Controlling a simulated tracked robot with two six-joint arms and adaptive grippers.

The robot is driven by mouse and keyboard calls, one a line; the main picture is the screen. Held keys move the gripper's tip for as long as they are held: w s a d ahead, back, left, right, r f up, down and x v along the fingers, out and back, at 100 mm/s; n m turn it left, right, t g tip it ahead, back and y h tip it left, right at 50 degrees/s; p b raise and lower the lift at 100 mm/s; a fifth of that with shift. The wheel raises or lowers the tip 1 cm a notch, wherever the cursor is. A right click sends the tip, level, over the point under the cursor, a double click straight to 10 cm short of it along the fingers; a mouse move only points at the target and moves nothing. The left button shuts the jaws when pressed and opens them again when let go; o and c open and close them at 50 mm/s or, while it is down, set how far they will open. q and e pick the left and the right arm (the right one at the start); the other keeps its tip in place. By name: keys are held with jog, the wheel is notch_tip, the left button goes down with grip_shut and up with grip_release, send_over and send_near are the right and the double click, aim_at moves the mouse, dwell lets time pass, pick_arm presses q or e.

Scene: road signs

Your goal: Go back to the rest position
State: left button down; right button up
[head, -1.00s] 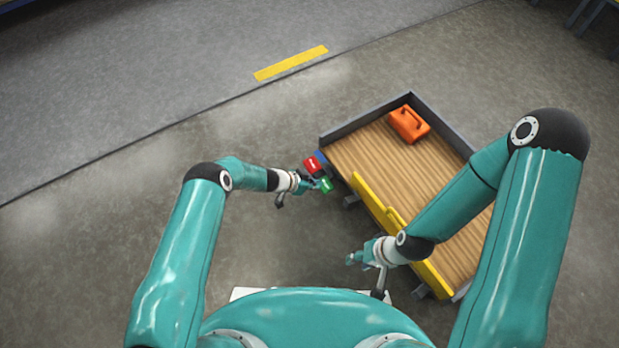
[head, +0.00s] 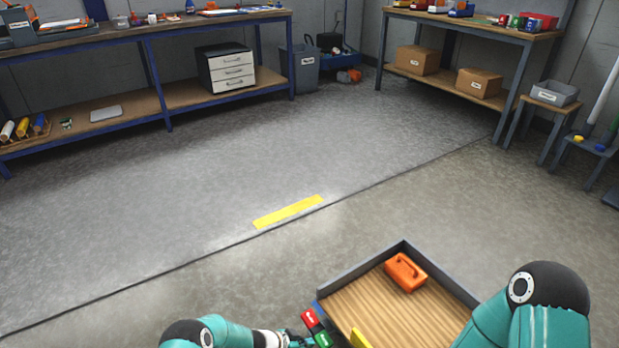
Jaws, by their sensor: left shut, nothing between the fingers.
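My left gripper (head: 299,338) shows at the bottom edge of the head view, beside the near left corner of a wooden-floored cart (head: 328,291). It is shut and holds nothing. A red block (head: 310,318) and a green block (head: 322,340) are just to the right of its fingers, at the cart's left side. My right arm comes in at the bottom right, over the cart's right side. Its gripper is below the picture.
An orange case (head: 405,272) lies in the cart's far corner. A yellow strip (head: 289,212) marks the open floor ahead. A long workbench (head: 150,30) stands back left, a second bench (head: 470,22) back right. A small table (head: 548,104) with a grey bin stands at right.

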pick_arm(q)
jog(key=w+a+r, duration=0.3)
jog(key=r, duration=0.2)
jog(key=s+a+r+n+g+y, duration=0.1)
jog(key=s+a+r+n, duration=0.2)
jog(key=s, duration=0.8)
jog(key=s+a+r+n+g+y, duration=0.2)
jog(key=s+r+n, duration=0.15)
jog(key=s, duration=0.65)
jog(key=s+a+r+n+g+y, duration=0.1)
jog(key=s+a+r+n, duration=0.2)
jog(key=s, duration=0.8)
notch_tip(320, 180, up, 24)
jog(key=w+n+p, duration=0.1)
jog(key=n+p, duration=0.2)
jog(key=p, duration=2)
jog(key=shift+w+r+p, duration=0.15)
jog(key=shift+w+p, duration=0.15)
jog(key=shift+p, duration=0.1)
